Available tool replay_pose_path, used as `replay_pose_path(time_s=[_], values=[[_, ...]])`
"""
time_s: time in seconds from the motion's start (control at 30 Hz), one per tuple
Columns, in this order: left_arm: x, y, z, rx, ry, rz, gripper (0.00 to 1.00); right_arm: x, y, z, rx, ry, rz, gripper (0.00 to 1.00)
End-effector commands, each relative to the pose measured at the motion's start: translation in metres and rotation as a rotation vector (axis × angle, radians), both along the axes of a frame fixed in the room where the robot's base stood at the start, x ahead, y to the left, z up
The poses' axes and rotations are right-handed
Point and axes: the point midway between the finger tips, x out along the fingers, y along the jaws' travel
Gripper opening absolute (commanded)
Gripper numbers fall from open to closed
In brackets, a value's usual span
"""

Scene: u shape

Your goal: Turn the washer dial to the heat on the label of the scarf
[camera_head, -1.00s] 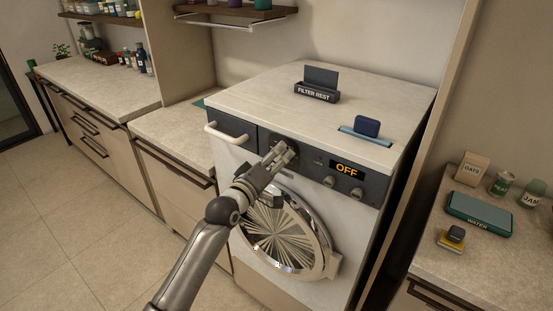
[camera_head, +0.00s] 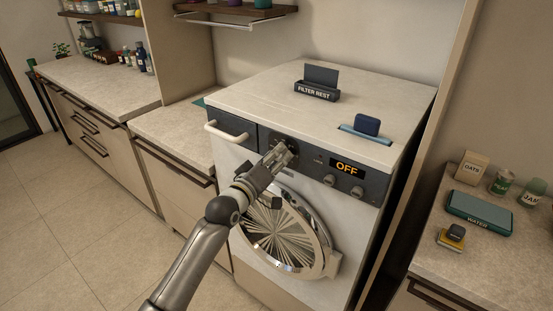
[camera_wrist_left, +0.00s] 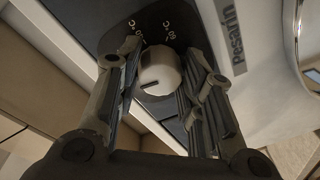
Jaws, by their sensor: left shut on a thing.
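The white washer (camera_head: 315,165) stands in the middle of the head view, its display (camera_head: 346,169) reading OFF. My left gripper (camera_head: 279,153) is at the dark dial panel, left of the display. In the left wrist view its fingers (camera_wrist_left: 164,68) are on both sides of a pale round dial (camera_wrist_left: 160,72) and shut on it. The dial has a dark pointer line toward the lower left of that view. Degree markings show around it, partly hidden by the fingers. In the head view the gripper covers most of the dial. I see no scarf or label. My right gripper is not in view.
Two small knobs (camera_head: 343,187) sit below the display. A FILTER REST holder (camera_head: 317,92) and a blue item (camera_head: 367,125) are on the washer top. The round door (camera_head: 285,235) is below my gripper. The right counter (camera_head: 480,262) holds a teal WATER item (camera_head: 480,211) and containers.

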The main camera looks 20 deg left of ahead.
Motion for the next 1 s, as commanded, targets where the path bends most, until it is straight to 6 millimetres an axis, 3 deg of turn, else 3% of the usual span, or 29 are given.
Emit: replay_pose_path(time_s=[0.6, 1.0], values=[[0.0008, 0.0019, -0.0026, 0.463, -0.167, 0.000, 0.12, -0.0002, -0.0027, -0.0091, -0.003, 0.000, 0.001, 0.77], [0.0009, 0.0022, -0.0026, 0.607, -0.219, 0.000, 0.12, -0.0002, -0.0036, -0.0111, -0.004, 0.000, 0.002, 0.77]])
